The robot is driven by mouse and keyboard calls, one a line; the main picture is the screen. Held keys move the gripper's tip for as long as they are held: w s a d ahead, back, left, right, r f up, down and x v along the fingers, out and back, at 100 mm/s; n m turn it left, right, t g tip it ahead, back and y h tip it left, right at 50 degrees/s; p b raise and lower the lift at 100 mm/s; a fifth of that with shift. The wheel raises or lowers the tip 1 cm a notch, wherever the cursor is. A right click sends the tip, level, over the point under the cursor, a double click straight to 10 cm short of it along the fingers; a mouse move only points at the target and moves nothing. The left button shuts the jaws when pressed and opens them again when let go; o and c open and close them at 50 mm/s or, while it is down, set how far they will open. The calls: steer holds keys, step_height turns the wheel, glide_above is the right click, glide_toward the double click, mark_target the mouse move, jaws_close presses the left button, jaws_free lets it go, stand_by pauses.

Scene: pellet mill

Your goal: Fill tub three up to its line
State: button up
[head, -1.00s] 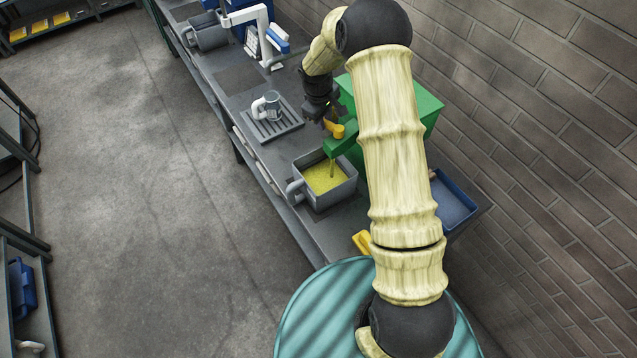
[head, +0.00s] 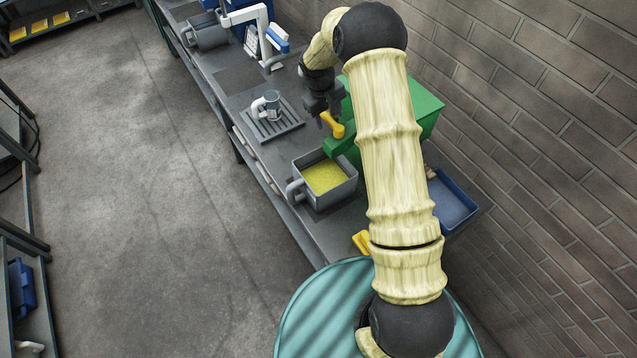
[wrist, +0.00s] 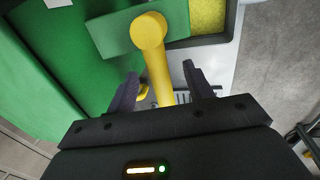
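A grey tub (head: 297,186) with a side handle stands on the bench under the spout of a green machine (head: 415,105). Yellow-green pellets (head: 325,177) fill it to somewhat below the rim; I cannot make out its line or number. No stream falls from the spout. The spout's yellow lever (head: 333,124) also shows in the wrist view (wrist: 158,72). My gripper (head: 323,108) is at the lever's end. In the wrist view its two fingers (wrist: 163,82) stand on either side of the lever, with gaps showing on both sides.
A blue bin (head: 455,203) is at the right by the brick wall. The floor at left is clear.

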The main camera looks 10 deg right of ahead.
stand_by(0.5)
step_height(320, 180, up, 7)
steer(key=a+p, duration=0.1)
steer(key=p, duration=0.3)
steer(key=shift+s+a, duration=0.15)
steer(key=shift+s, duration=0.15)
stand_by(0.3)
stand_by(0.4)
steer(key=s+d+r+m+t+y+b, duration=0.1)
steer(key=s+m+b, duration=0.3)
steer(key=s, duration=2.5)
steer(key=r+y+b, duration=0.1)
steer(key=b, duration=0.3)
steer(key=shift+r+m+t, duration=0.15)
steer(key=shift+m+t, duration=0.15)
steer(key=shift+t, duration=0.1)
steer(key=shift+d, duration=0.1)
